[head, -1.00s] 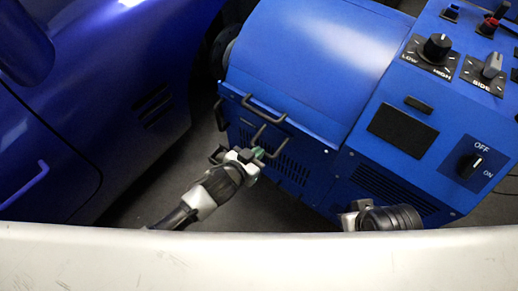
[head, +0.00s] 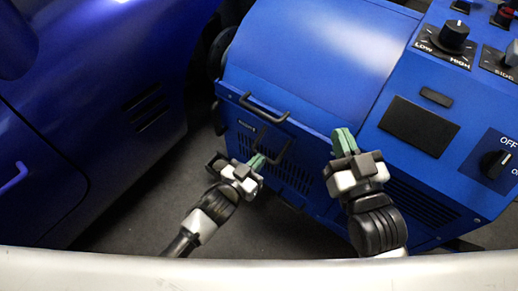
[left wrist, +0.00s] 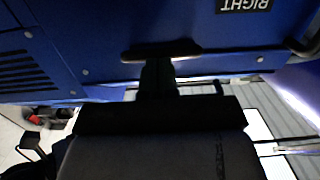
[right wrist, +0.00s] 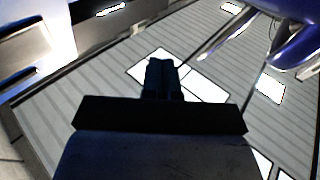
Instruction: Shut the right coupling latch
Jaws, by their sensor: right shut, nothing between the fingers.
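The blue dynamometer housing (head: 310,60) fills the right half of the head view. On its front are a black U-shaped handle (head: 264,110) and a lower black bar-like piece (head: 284,151), which may be the right coupling latch. My left gripper (head: 257,161) is close beside this lower piece, fingers together. In the left wrist view a dark bar (left wrist: 160,50) lies across its fingertips, below an upside-down "RIGHT" label (left wrist: 245,5). Contact is unclear. My right gripper (head: 343,141) is shut and empty, in front of the housing's right part.
A control panel with an OFF/ON knob (head: 495,164) and a LOW/HIGH knob (head: 454,34) is at the right. A dark blue car body (head: 90,130) stands at the left. Grey floor (head: 150,215) is open between them.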

